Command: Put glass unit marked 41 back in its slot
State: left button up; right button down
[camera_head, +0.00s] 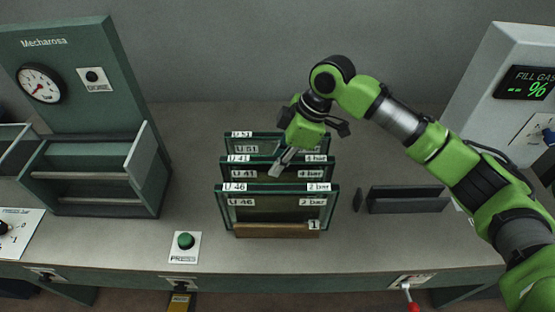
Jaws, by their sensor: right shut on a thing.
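The glass unit marked 41 (245,174) is the middle of three upright framed units, between the one marked 51 and the one marked 46. My right gripper (281,165) comes down from above and is shut on the top edge of unit 41. Unit 46 (260,214) in front hides the lower part of unit 41, so its seating in the slot cannot be seen. The wooden rack (265,231), marked 1, shows below the front unit. My left gripper is out of view.
Unit 51 (245,149) stands close behind. A dark slotted block (408,201) lies to the right. A green press button (185,241) sits front left. The green press with a gauge (42,84) is at the left, the gas display cabinet (503,75) at the right.

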jog(key=c, duration=1.9)
grip_release()
jog(key=v, duration=1.2)
